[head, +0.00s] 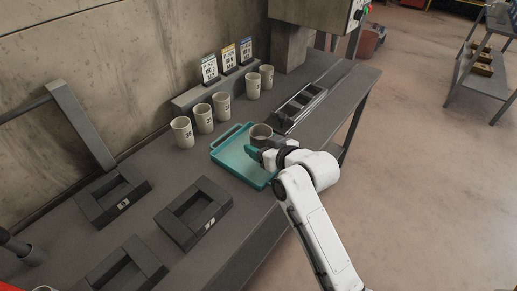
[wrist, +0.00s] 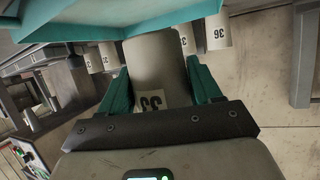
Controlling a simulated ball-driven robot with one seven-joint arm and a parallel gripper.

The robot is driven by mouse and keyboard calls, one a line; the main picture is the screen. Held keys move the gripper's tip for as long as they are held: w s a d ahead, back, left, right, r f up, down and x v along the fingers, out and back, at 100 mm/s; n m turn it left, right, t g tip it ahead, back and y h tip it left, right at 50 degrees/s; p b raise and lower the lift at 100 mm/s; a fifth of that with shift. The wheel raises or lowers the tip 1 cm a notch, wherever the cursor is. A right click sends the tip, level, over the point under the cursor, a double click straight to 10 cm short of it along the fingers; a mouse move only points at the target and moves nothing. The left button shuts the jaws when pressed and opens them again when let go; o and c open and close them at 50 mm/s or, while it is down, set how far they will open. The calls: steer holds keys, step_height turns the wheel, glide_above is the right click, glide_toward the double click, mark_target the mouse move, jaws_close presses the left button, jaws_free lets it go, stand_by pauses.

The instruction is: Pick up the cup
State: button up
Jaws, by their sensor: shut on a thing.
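The held cup (head: 261,131) is beige-grey and sits between the teal fingers of my gripper (head: 262,153), over the teal tray (head: 222,157). In the wrist view the same cup (wrist: 156,62) fills the space between the two fingers of my gripper (wrist: 158,90), with a black number label partly showing near the palm. My gripper is shut on this cup. Whether the cup's base touches the tray cannot be told. Part of the cup is hidden behind the gripper in the head view.
Several other numbered cups stand behind the tray, among them one (head: 182,132) at left and one (head: 266,77) at right. A dark slotted rack (head: 299,107) lies right of the tray. Dark square frames (head: 193,213) lie front left. Sign cards (head: 228,58) stand at the wall.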

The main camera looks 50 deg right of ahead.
steer(key=w+r+p+v, duration=0.1)
steer(key=r+p+v, duration=0.1)
steer(key=v, duration=1.2)
steer(key=shift+d+r, duration=0.25)
